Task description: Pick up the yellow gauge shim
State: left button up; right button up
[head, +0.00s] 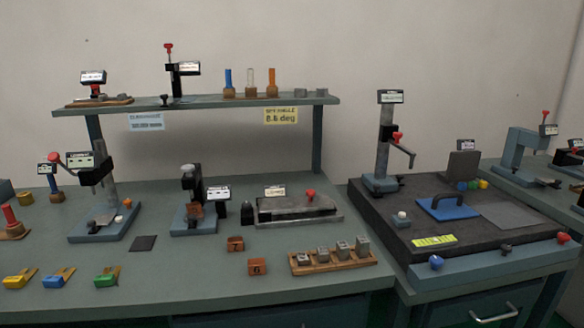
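A yellow piece (19,278), which looks like the yellow gauge shim, lies at the front left of the long bench. It is the leftmost of a row of three similar small pieces. A blue piece (56,278) and a green piece (106,278) lie to its right, each with a yellowish part at its far end. The pieces are small, so their exact shape is hard to tell. Nothing covers the yellow piece. Neither of my grippers shows in the head view.
Behind the row stand a red-handled tool (12,225) and a lever fixture (97,200). A dark flat plate (143,243) lies to the right. Numbered blocks (257,267) and a wooden block tray (335,262) sit further right. The bench around the row is mostly clear.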

aim_at(18, 282)
jog(key=i+j+u, duration=0.15)
jog(key=u, duration=0.35)
jog(key=i+j+u, duration=0.2)
jog(key=u, duration=0.25)
jog(key=i+j+u, duration=0.15)
jog(key=u, duration=0.35)
jog(key=i, duration=0.05)
